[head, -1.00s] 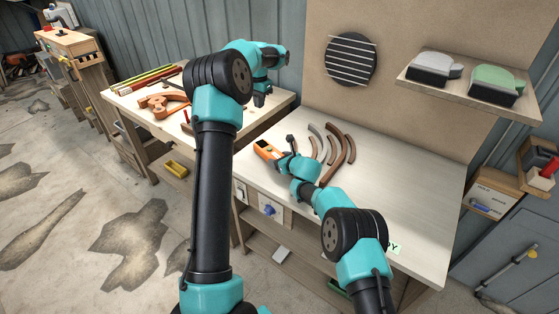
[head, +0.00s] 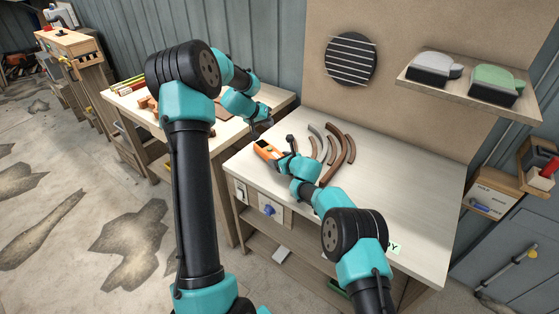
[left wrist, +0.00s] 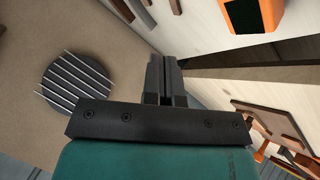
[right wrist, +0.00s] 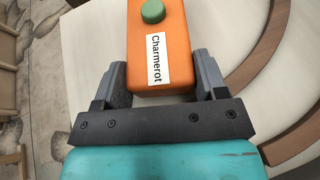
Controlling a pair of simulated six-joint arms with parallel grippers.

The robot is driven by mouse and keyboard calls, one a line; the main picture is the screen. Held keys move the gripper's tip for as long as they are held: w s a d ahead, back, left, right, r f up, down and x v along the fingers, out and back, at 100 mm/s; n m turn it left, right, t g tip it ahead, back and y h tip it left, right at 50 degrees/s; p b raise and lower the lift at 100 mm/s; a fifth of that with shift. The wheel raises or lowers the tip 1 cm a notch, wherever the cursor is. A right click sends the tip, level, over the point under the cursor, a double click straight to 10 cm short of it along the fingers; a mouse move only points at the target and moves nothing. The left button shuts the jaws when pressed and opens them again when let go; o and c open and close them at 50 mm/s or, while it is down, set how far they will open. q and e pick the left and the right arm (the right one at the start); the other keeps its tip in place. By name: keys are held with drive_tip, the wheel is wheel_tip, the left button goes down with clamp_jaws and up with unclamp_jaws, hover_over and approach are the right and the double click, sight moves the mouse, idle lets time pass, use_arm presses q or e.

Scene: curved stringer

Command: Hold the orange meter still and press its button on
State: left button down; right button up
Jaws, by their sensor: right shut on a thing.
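The orange meter (head: 266,150) lies on the near left part of the pale workbench. In the right wrist view the meter (right wrist: 172,70) has a round green button (right wrist: 152,11) and a white label reading "Charmerot". My right gripper (right wrist: 162,65) is shut on the meter's near end, one finger on each side. The meter (left wrist: 238,12) also shows at the top of the left wrist view, with a dark panel. My left gripper (head: 260,130) is above and just behind the meter, apart from it. Its fingers (left wrist: 164,62) are together and empty.
Curved wooden strips (head: 338,150) lie on the workbench just right of the meter. A second table (head: 125,100) with wooden pieces stands at the left. A shelf (head: 470,97) with two tools is on the back panel. The bench's right part is clear.

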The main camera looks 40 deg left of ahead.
sight(268, 148)
use_arm(q)
drive_tip(key=shift+s+a+f+n, duration=0.1)
drive_tip(key=shift+s+f+n, duration=0.1)
drive_tip(key=shift+n, duration=0.2)
drive_tip(key=shift+f, duration=4.35)
drive_tip(key=shift+f, duration=0.1)
drive_tip(key=shift+f, duration=0.3)
drive_tip(key=shift+r, duration=0.4)
